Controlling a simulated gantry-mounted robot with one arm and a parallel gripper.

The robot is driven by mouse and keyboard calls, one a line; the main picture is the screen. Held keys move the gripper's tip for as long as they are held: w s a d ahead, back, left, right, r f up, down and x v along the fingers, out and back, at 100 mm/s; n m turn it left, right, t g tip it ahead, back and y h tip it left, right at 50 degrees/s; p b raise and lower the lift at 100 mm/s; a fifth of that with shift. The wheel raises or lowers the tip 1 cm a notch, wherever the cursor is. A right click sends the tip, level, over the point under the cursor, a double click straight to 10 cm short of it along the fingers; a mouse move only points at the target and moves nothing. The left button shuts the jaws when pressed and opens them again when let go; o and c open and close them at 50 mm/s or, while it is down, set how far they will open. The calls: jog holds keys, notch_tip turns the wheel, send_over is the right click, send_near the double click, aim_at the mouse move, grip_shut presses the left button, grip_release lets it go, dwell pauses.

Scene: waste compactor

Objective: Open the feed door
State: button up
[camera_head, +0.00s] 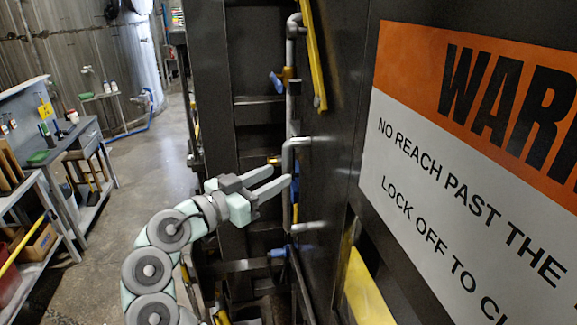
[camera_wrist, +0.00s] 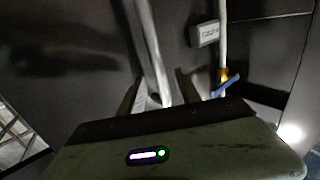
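The feed door seems to be the dark panel (camera_head: 335,150) on the right. A grey vertical bar handle (camera_head: 290,160) with a bent upper end stands out from its left side. My gripper (camera_head: 281,175) reaches in from the left with its two fingers apart. One fingertip overlaps the handle in the head view. In the wrist view, a pale bar (camera_wrist: 150,45) runs down between the fingers of my gripper (camera_wrist: 158,90). The fingers look open around it; I cannot tell whether they touch it. The bar's lower end is hidden behind the gripper body.
A yellow bar (camera_head: 313,55) hangs above, and a pipe with a blue-handled valve (camera_head: 277,82) runs nearby. A workbench (camera_head: 65,145) stands far left, with clear floor (camera_head: 150,165) beside it.

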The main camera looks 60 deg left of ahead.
aim_at(284, 172)
jog(key=shift+p+x, duration=0.35)
jog(key=shift+x, duration=2)
grip_shut()
